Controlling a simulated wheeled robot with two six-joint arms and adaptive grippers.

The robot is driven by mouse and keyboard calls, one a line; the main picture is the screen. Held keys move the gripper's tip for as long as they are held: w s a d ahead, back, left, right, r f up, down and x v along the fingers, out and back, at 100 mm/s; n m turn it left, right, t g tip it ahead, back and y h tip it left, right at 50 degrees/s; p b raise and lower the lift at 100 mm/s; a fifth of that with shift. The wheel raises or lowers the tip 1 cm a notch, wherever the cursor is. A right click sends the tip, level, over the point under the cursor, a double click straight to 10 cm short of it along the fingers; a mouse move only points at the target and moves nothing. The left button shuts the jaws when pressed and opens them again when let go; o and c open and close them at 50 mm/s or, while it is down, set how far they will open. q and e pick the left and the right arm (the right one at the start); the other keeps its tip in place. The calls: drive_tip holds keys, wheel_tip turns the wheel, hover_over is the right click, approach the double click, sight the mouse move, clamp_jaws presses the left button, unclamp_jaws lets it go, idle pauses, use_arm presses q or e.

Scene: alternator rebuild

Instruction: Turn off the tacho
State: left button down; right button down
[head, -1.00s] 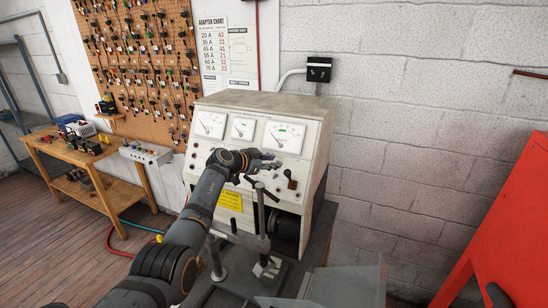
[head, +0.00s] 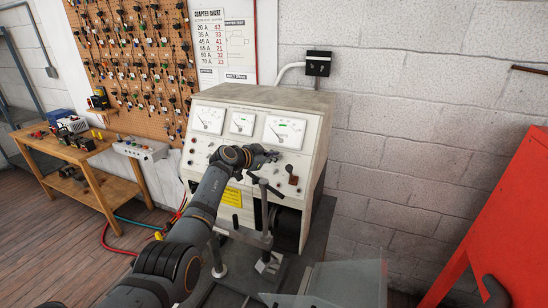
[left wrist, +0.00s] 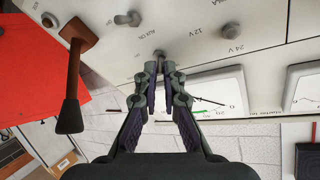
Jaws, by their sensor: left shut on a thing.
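The cream test bench panel (head: 232,165) holds gauges, switches and knobs. My left gripper (head: 272,156) is at the panel, just below the right-hand gauge (head: 284,131). In the left wrist view my left gripper (left wrist: 161,70) has its fingertips closed together on a small metal toggle switch (left wrist: 159,54). The fingertips hide part of this toggle, and I cannot read a tacho label. Another toggle switch (left wrist: 128,18) stands beside it, near the "AUX ON" lettering. My right gripper does not show.
A stand with a T-handle (head: 264,186) rises in front of the bench. A red cabinet (head: 500,200) stands at the right.

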use_arm(q)
drive_tip(key=shift+s+f+t+h+b, duration=0.2)
drive_tip(key=shift+f+t+h+b, duration=0.15)
drive_tip(key=shift+f, duration=0.3)
drive_tip(key=t+b, duration=0.1)
drive_tip(key=b, duration=0.1)
drive_tip(key=f+m+t+h+b, duration=0.1)
drive_tip(key=b, duration=0.1)
drive_tip(key=shift+s+a, duration=0.1)
drive_tip(key=shift+a, duration=0.1)
drive_tip(key=shift+r, duration=0.2)
drive_tip(key=c, duration=1.5)
unclamp_jaws()
drive_tip(key=shift+a, duration=0.1)
drive_tip(key=shift+r+t+h, duration=0.15)
drive_tip(key=shift+t+h, duration=0.1)
drive_tip(key=shift+s, duration=0.15)
